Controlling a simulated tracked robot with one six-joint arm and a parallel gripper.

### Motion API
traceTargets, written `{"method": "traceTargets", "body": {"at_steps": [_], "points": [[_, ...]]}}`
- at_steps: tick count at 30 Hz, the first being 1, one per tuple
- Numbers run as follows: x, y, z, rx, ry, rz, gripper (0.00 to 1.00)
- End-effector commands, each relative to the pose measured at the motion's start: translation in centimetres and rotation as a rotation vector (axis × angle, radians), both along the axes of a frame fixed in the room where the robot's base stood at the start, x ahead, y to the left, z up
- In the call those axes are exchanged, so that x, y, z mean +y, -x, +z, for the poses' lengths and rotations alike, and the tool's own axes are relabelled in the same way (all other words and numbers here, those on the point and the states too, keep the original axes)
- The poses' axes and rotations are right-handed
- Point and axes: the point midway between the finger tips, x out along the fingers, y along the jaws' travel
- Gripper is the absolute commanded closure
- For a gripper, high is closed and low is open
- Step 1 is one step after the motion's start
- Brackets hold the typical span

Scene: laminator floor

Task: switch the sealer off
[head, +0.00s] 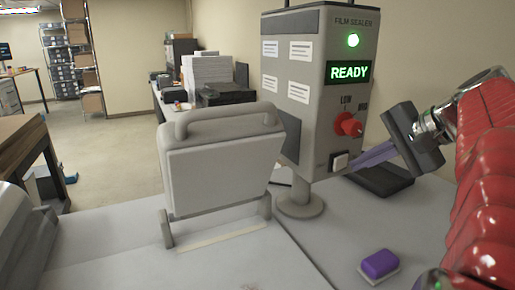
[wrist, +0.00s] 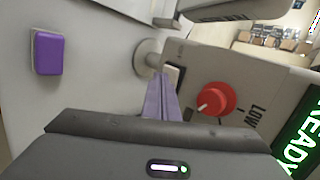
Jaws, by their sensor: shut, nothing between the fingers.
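The film sealer (head: 308,100) is a grey box on a post at the table's back. Its green lamp (head: 353,40) is lit and its display (head: 349,72) reads READY in green. Below are a red knob (head: 348,125) marked LOW and MID, and a small white switch (head: 339,161) near the bottom edge. My gripper (head: 353,169) is shut and empty, its purple fingers pointing at the switch from the right. In the wrist view the finger tips (wrist: 164,77) are beside the switch (wrist: 176,76), which they partly hide; I cannot tell whether they touch. The knob also shows there (wrist: 216,99).
A purple block on a pale base (head: 380,264) lies on the table at front right. A grey hinged plate with a handle (head: 222,165) stands left of the sealer. A dark tray (head: 382,182) lies behind my gripper. The tabletop right of the sealer's post is mostly clear.

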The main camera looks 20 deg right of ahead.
Motion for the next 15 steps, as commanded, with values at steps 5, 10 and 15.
{"method": "traceTargets", "body": {"at_steps": [5, 10, 15], "points": [[0.5, -1.8, 0.0, 0.001, 0.0, 0.004, 1.0], [0.6, -2.7, 0.0, 0.001, 0.001, 0.001, 1.0], [0.6, -2.8, 0.0, 0.0, 0.001, 0.001, 1.0]]}}
